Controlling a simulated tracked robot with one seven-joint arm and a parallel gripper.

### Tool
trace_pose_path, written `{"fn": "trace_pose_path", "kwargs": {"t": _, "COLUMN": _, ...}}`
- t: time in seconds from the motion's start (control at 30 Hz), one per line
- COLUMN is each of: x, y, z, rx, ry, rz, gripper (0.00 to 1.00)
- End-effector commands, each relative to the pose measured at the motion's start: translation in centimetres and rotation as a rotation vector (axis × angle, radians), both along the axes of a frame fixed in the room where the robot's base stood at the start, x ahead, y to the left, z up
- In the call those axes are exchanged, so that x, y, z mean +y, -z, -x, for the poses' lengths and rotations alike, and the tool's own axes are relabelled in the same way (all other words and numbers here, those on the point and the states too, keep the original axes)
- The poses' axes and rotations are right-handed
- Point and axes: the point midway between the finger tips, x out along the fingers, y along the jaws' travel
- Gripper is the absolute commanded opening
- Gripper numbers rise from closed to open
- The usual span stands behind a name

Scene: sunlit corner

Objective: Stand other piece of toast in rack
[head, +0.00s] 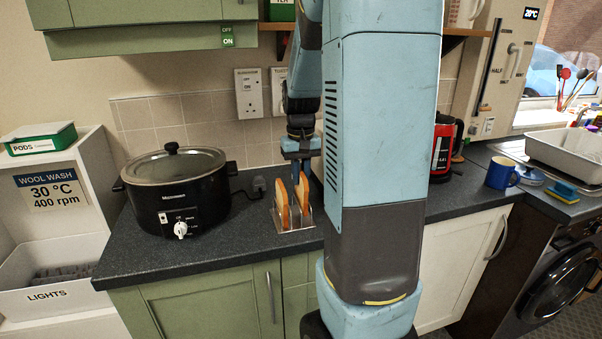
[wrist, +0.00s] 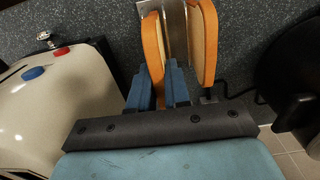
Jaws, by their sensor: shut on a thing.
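A steel toast rack (head: 296,223) stands on the dark worktop, right of the slow cooker; its plate also shows in the wrist view (wrist: 174,32). One piece of toast (head: 283,205) stands upright in its left part and shows at the right in the wrist view (wrist: 204,42). My gripper (head: 298,168) is above the rack, pointing down. Its blue fingers (wrist: 158,84) are shut on the other piece of toast (wrist: 153,45), which also shows in the head view (head: 303,193). This toast is upright, at the rack's right side. Whether it touches the rack's base is hidden.
A black slow cooker (head: 176,190) stands close on the left. A cream appliance with red and blue buttons (wrist: 50,105) is on the rack's other side. A red kettle (head: 443,148) and blue mug (head: 501,173) stand farther right. The worktop's front edge is near.

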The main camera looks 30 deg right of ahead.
Motion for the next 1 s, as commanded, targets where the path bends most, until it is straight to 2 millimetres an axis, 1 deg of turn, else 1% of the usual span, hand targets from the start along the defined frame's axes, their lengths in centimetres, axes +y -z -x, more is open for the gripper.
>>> {"fn": "trace_pose_path", "kwargs": {"t": 0.13, "x": 0.0, "y": 0.0, "z": 0.0, "rx": 0.000, "ry": 0.000, "rz": 0.000, "gripper": 0.00}}
{"fn": "trace_pose_path", "kwargs": {"t": 0.17, "x": 0.0, "y": 0.0, "z": 0.0, "rx": 0.000, "ry": 0.000, "rz": 0.000, "gripper": 0.19}}
{"fn": "trace_pose_path", "kwargs": {"t": 0.4, "x": 0.0, "y": 0.0, "z": 0.0, "rx": 0.000, "ry": 0.000, "rz": 0.000, "gripper": 0.42}}
{"fn": "trace_pose_path", "kwargs": {"t": 0.47, "x": 0.0, "y": 0.0, "z": 0.0, "rx": 0.000, "ry": 0.000, "rz": 0.000, "gripper": 0.47}}
{"fn": "trace_pose_path", "kwargs": {"t": 0.77, "x": -0.1, "y": -0.3, "z": 0.0, "rx": 0.000, "ry": 0.001, "rz": 0.000, "gripper": 0.47}}
{"fn": "trace_pose_path", "kwargs": {"t": 0.87, "x": -0.2, "y": -1.1, "z": 0.0, "rx": -0.001, "ry": 0.001, "rz": 0.000, "gripper": 0.47}}
{"fn": "trace_pose_path", "kwargs": {"t": 1.0, "x": -0.2, "y": -3.4, "z": 0.0, "rx": -0.004, "ry": 0.000, "rz": 0.002, "gripper": 0.47}}
